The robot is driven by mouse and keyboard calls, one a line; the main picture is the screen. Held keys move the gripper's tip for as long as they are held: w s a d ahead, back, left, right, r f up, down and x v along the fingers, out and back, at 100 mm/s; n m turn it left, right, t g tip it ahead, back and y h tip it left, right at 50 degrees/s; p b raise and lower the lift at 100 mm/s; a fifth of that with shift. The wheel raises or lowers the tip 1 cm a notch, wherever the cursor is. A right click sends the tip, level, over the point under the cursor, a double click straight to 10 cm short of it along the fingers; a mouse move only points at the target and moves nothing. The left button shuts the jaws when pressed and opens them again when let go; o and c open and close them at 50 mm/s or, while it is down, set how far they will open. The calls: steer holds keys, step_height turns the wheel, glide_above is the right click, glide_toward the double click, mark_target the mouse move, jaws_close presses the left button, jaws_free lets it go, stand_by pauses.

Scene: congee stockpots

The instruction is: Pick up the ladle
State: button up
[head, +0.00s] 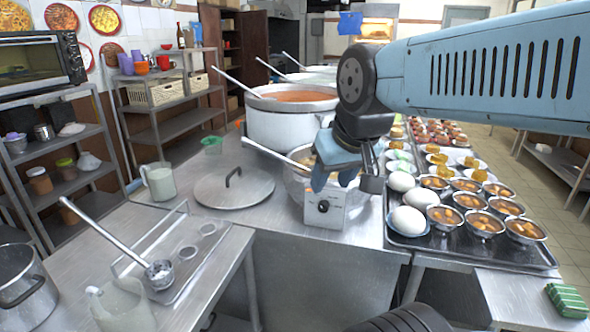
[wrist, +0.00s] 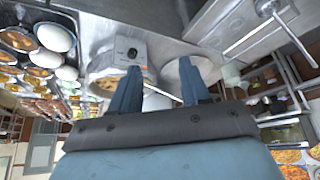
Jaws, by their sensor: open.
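Several ladles are in view. One ladle (head: 112,238) lies across a metal rack at the front left, its bowl toward the right; it also shows at the upper right of the wrist view (wrist: 290,36). Another ladle's handle (head: 268,152) leans out of the small front pot (head: 296,186), its bowl hidden. A third ladle (head: 238,84) leans from the large pot of red-orange soup (head: 290,118). My gripper (head: 336,176) is open and empty, fingers pointing down, near the small pot and in front of part of it. Its two fingers (wrist: 157,72) show apart in the wrist view.
A flat lid (head: 233,190) lies left of the pots. A white control box (head: 325,209) is just below my gripper. Trays of bowls and eggs (head: 405,240) fill the right counter. Jugs (head: 160,182) stand at left. Some counter beside the lid is clear.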

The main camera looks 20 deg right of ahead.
steer(key=w+a+f+n+t, duration=0.1)
steer(key=w+f+n+t, duration=0.15)
steer(key=w, duration=0.85)
steer(key=w+a+f+n+t, duration=0.1)
steer(key=w+f+t, duration=0.15)
steer(key=w, duration=0.75)
steer(key=n+t+h, duration=0.4)
steer(key=t, duration=0.3)
glide_toward(271, 154)
steer(key=shift+n, duration=0.25)
steer(key=x, duration=1.1)
jaws_close()
